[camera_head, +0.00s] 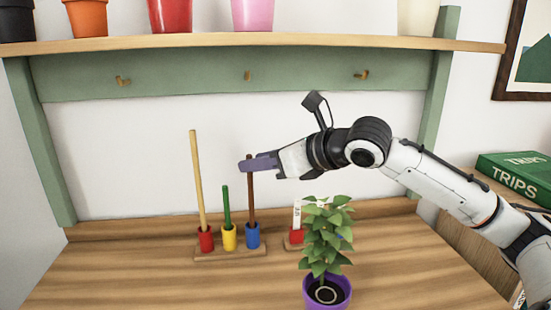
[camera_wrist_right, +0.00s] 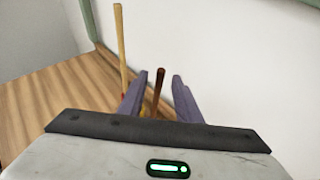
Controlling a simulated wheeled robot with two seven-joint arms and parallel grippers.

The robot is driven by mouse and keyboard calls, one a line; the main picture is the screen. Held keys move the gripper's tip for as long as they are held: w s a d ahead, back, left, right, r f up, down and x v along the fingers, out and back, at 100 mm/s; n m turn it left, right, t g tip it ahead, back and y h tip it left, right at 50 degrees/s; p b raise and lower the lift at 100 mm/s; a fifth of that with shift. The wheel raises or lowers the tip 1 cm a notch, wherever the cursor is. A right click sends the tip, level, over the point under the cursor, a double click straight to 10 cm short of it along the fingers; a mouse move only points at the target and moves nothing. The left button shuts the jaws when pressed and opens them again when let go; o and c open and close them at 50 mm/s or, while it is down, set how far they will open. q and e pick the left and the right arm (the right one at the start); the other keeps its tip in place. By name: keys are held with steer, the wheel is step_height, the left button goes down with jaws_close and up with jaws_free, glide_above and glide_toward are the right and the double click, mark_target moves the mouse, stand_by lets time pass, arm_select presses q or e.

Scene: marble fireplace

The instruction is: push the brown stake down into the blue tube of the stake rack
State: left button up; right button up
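The brown stake (camera_head: 251,200) stands upright with its lower end in the blue tube (camera_head: 252,237) of the wooden stake rack (camera_head: 230,254). My right gripper (camera_head: 247,163) is level with the stake's upper end, its purple fingers pointing left. In the right wrist view the brown stake (camera_wrist_right: 158,92) shows between the two open fingers (camera_wrist_right: 160,88), with a gap on both sides. The tube hides how deep the stake sits. My left gripper is not in view.
A tall tan stake (camera_head: 197,180) stands in the red tube (camera_head: 206,239) and a short green stake (camera_head: 227,205) in the yellow tube (camera_head: 229,238). A potted plant (camera_head: 328,240) stands at the right front. A shelf (camera_head: 250,45) with pots runs above. The tabletop's left is clear.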

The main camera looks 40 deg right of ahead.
arm_select(q)
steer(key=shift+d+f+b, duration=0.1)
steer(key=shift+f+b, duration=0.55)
steer(key=shift+b, duration=1.3)
arm_select(e)
steer(key=v, duration=1)
steer(key=shift+s, duration=0.2)
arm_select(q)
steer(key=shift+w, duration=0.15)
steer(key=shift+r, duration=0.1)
